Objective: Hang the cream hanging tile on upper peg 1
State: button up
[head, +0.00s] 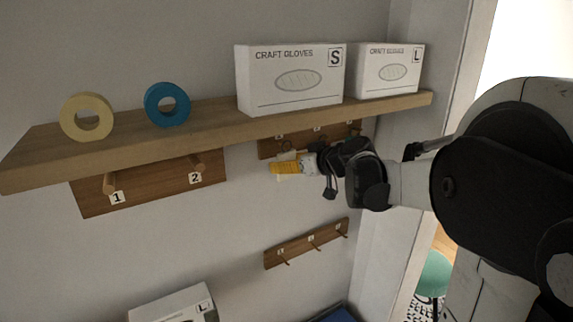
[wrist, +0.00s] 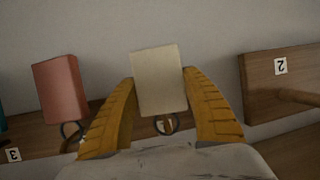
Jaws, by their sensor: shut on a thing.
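My gripper (head: 285,168) is at the small far upper rack (head: 268,149) under the shelf. In the wrist view its yellow fingers (wrist: 159,78) are shut on the cream hanging tile (wrist: 158,84), one at each side. The tile's ring (wrist: 167,124) lies at its lower end in the wrist picture, with a pale patch inside it. I cannot tell whether the ring is around a peg. In the head view only a cream sliver (head: 287,155) shows above the fingers. The peg numbers there are too small to read.
A red tile (wrist: 60,90) with a ring is beside the left finger. A near rack (head: 150,185) has pegs 1 and 2. The shelf (head: 210,125) above holds a cream ring (head: 70,123), a blue ring (head: 149,109) and two glove boxes (head: 290,95). A lower rack (head: 300,247) is below.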

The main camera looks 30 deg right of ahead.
jog(key=shift+w+f, duration=0.1)
jog(key=shift+f, duration=0.05)
jog(key=shift+w+f+b, duration=0.2)
jog(key=shift+w+b, duration=0.1)
jog(key=shift+b, duration=0.1)
jog(key=shift+w+f, duration=0.1)
dwell(0.7)
dwell(0.3)
jog(key=o, duration=1.3)
